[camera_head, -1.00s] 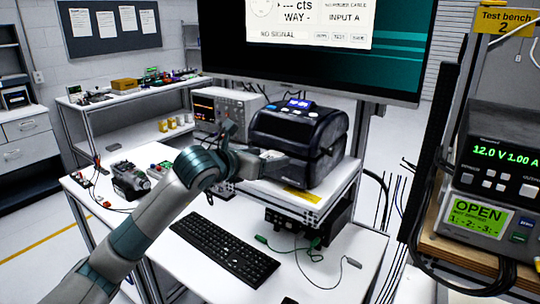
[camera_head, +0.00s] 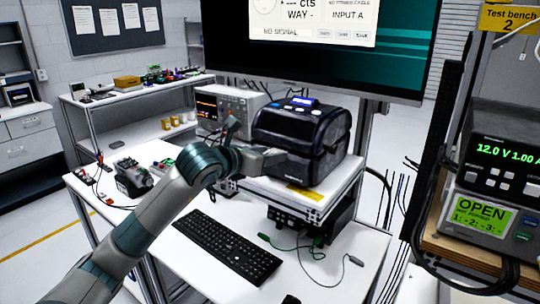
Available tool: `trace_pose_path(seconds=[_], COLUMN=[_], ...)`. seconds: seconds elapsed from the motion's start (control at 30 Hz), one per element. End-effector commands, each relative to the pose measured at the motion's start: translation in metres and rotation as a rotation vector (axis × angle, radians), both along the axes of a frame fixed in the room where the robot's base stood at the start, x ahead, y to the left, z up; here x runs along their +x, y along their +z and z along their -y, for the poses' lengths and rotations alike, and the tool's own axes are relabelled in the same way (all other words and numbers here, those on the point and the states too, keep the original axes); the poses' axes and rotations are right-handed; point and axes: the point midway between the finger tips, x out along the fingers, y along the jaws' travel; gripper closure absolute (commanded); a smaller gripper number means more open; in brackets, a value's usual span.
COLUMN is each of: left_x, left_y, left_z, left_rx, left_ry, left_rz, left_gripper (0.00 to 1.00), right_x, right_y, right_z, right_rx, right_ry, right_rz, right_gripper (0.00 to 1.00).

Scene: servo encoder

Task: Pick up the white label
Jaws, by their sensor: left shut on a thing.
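The dark label printer (camera_head: 300,138) stands on a white raised shelf. My left gripper (camera_head: 272,160) is at the printer's front, near its lower slot. It is shut on what seems to be the white label; the label is too small and too covered by the gripper to make out clearly. My right gripper is not in view.
A black keyboard (camera_head: 227,248) lies on the white desk below my left arm, with a green-ended cable (camera_head: 292,246) beside it. An oscilloscope (camera_head: 222,108) stands behind my wrist. A large monitor (camera_head: 320,50) hangs above the printer. A power supply (camera_head: 508,153) stands at right.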

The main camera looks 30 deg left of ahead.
Motion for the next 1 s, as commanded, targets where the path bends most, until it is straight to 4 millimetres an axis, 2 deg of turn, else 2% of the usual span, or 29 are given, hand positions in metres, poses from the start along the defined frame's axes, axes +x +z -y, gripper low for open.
trace_pose_path(seconds=[0.27,0.5,0.8,1.0], left_x=[0.0,0.0,-0.055,-0.081], left_y=[0.013,0.04,0.078,0.096], left_z=[0.0,0.0,0.035,0.05], left_rx=[0.0,0.001,0.002,0.002], left_ry=[0.001,0.001,-0.003,-0.002], left_rz=[0.004,0.005,0.008,0.005], left_gripper=[0.81,0.81,0.81,0.81], right_x=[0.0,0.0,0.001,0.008], right_y=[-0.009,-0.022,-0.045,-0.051], right_z=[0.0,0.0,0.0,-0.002], right_rx=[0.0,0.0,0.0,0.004], right_ry=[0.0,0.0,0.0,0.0], right_rz=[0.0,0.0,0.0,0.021], right_gripper=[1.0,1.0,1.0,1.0])
